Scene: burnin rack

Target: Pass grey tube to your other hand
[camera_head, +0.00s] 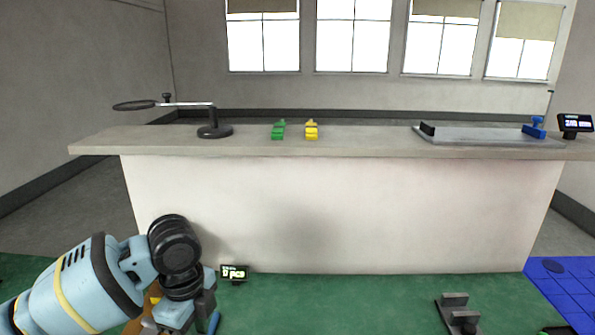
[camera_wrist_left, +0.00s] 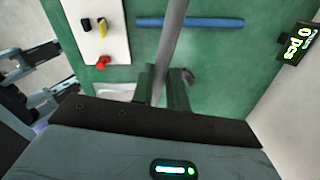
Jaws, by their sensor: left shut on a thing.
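The grey tube (camera_wrist_left: 172,35) stands out lengthwise between the fingers of my left gripper (camera_wrist_left: 160,88) in the left wrist view. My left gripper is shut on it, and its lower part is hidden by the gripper. In the head view my left arm comes in at the lower left, and the tube cannot be made out there. My right gripper (camera_wrist_left: 68,68) shows at the left edge of the left wrist view, with two fingers apart and nothing between them. It is apart from the tube and is not seen in the head view.
A blue rod (camera_wrist_left: 205,22) lies on the green mat beyond the tube. A white panel (camera_wrist_left: 112,50) with black, yellow and red knobs is beside it. A small display (camera_head: 235,272) stands near the pale counter (camera_head: 340,210). A grey bracket (camera_head: 455,312) is at right; the mat between is clear.

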